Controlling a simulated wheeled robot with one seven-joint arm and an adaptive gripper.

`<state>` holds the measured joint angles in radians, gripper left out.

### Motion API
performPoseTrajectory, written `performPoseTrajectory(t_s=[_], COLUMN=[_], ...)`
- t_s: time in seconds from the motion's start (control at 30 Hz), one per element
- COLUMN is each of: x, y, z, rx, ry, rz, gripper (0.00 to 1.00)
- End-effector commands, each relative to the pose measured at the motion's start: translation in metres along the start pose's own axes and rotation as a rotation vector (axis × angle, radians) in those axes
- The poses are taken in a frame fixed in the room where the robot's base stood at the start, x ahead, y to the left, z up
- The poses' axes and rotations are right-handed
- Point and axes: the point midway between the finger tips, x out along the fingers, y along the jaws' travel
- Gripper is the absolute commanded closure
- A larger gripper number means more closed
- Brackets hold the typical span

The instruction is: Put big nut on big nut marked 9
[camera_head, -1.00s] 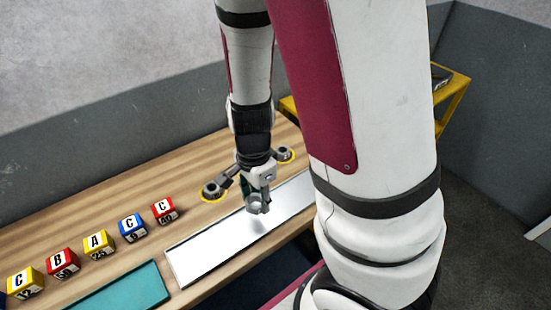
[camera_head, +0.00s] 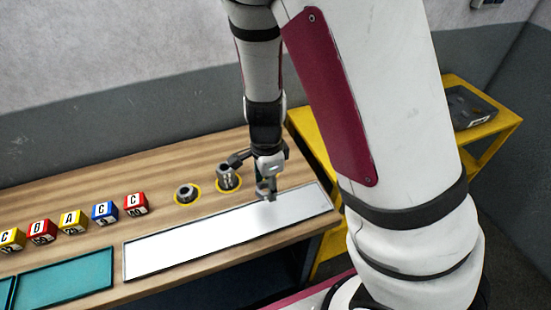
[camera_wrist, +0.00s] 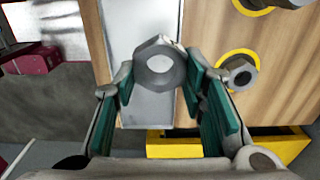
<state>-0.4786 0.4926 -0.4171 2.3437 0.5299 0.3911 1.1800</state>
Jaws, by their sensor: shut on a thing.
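My gripper (camera_head: 266,190) is shut on a big grey hex nut, seen hole-on between the green finger pads in the wrist view (camera_wrist: 160,66). It holds the nut above the right part of the white tray. Two more grey nuts stand on the bench inside yellow rings: a left nut (camera_head: 186,193) and a right nut (camera_head: 228,177), close to the left of my gripper. In the wrist view the nearer ringed nut (camera_wrist: 240,74) is right of the fingers, and the other (camera_wrist: 290,3) is cut off at the top. I cannot read a 9 on either.
The long white tray (camera_head: 180,250) lies along the bench's front edge. Several lettered cubes (camera_head: 105,212) and a teal tray (camera_head: 70,278) are at the left. A yellow stand (camera_head: 495,130) with a dark box is at the right. The bench behind the rings is clear.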

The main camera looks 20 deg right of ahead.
Motion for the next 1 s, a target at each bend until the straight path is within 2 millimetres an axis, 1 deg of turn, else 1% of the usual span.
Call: performPoseTrajectory(t_s=[0.03, 0.3, 0.4, 0.5, 0.67, 0.77, 0.8, 0.9, 1.0], x=[0.002, 0.008, 0.01, 0.011, 0.012, 0.013, 0.019, 0.034, 0.044], y=[-0.013, -0.074, -0.094, -0.108, -0.118, -0.128, -0.125, -0.124, -0.124], z=[-0.006, -0.03, -0.038, -0.044, -0.047, -0.051, -0.051, -0.051, -0.051], rx=[0.005, 0.004, 0.003, 0.001, 0.001, 0.001, 0.002, 0.002, 0.002], ry=[0.002, 0.002, 0.002, 0.002, 0.001, 0.001, 0.001, 0.001, 0.0], rz=[-0.002, -0.002, -0.002, -0.001, 0.0, -0.001, 0.004, 0.004, 0.002], gripper=[0.97, 0.97, 0.97, 0.97, 0.97, 0.97, 0.97, 0.97, 0.97])
